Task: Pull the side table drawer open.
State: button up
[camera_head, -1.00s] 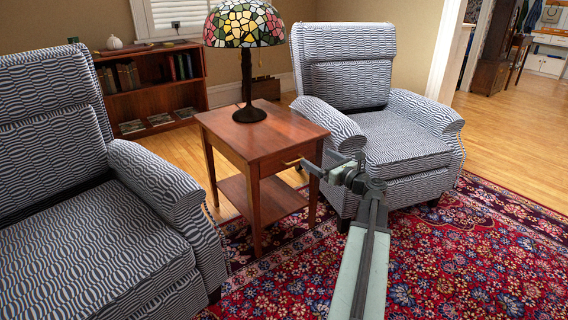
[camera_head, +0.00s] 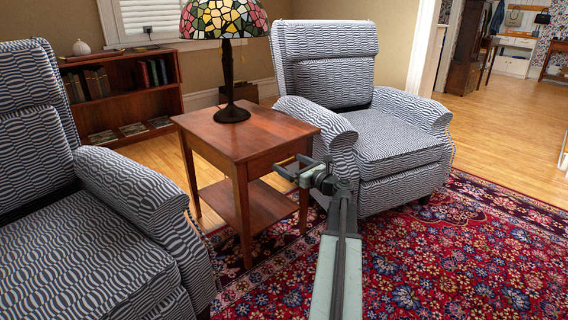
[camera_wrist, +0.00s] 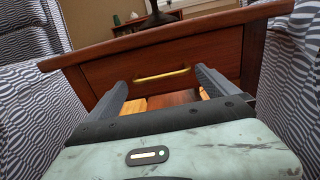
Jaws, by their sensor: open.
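The side table (camera_head: 245,133) is reddish-brown wood with a lower shelf, and stands between two armchairs. Its drawer (camera_wrist: 165,62) faces my gripper in the wrist view and looks shut. A brass bar handle (camera_wrist: 162,75) runs across the drawer front. My gripper (camera_head: 290,168) is in front of the drawer side of the table. In the wrist view my gripper (camera_wrist: 160,82) has its two fingers wide apart, one toward each end of the handle, with nothing between them. I cannot tell how far the fingertips are from the drawer front. In the head view the handle is hidden.
A stained-glass lamp (camera_head: 228,62) stands on the table. Striped armchairs stand close on the left (camera_head: 90,220) and right (camera_head: 372,125). A low bookcase (camera_head: 120,92) is behind. The patterned red rug (camera_head: 440,250) is clear at the front right.

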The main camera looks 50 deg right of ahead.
aim_at(285, 161)
jog(key=w, duration=0.3)
jog(key=shift+w+d, duration=0.1)
jog(key=shift+d, duration=0.05)
